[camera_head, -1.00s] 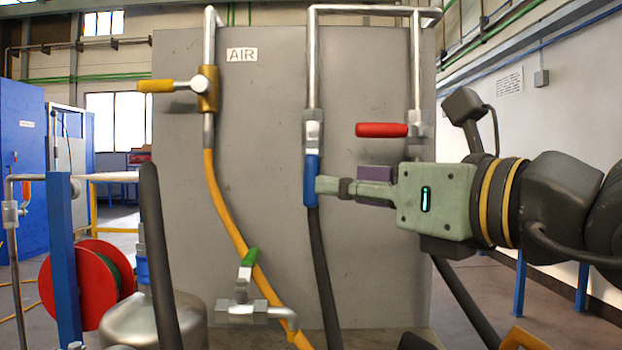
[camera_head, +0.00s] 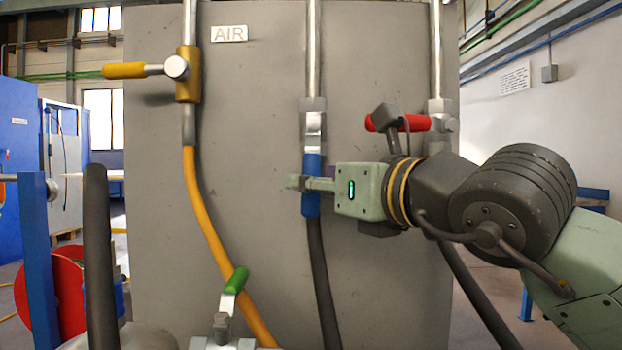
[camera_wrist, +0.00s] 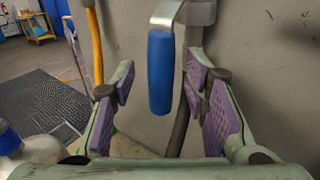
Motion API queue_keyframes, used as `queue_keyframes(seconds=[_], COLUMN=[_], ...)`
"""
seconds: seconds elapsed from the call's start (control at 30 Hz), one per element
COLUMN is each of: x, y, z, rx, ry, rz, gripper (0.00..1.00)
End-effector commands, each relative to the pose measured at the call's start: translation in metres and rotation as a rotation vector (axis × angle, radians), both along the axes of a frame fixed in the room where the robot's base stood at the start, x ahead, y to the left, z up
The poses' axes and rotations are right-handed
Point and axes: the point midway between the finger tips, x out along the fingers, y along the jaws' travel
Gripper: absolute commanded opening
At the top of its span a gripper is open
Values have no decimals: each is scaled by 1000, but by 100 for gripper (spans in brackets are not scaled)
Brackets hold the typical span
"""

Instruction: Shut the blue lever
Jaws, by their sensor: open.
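The blue lever (camera_head: 311,186) hangs straight down from a silver valve on the middle pipe, in front of the grey panel. In the wrist view the blue lever (camera_wrist: 160,72) hangs between my gripper's two purple-padded fingers, with a gap on each side. My gripper (camera_head: 306,184) reaches in from the right at the lever's height. My gripper (camera_wrist: 160,95) is open and holds nothing.
A yellow lever (camera_head: 124,70) points left on the left pipe. A red lever (camera_head: 390,123) is horizontal at right, just above my wrist. A green lever (camera_head: 236,280) is low at left. A dark hose (camera_head: 322,280) hangs below the blue lever. The grey panel (camera_head: 255,130) stands close behind.

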Motion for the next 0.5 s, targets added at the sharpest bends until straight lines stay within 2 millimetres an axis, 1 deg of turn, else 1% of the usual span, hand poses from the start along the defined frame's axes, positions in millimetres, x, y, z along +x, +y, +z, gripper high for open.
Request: queue_keyframes(seconds=[0.1, 0.2, 0.5], x=[11, 16, 18], y=[7, 10, 11], z=[0, 1, 0], rx=[1, 1, 1], ry=[2, -1, -1], rz=[0, 0, 0], gripper=[41, 41, 41])
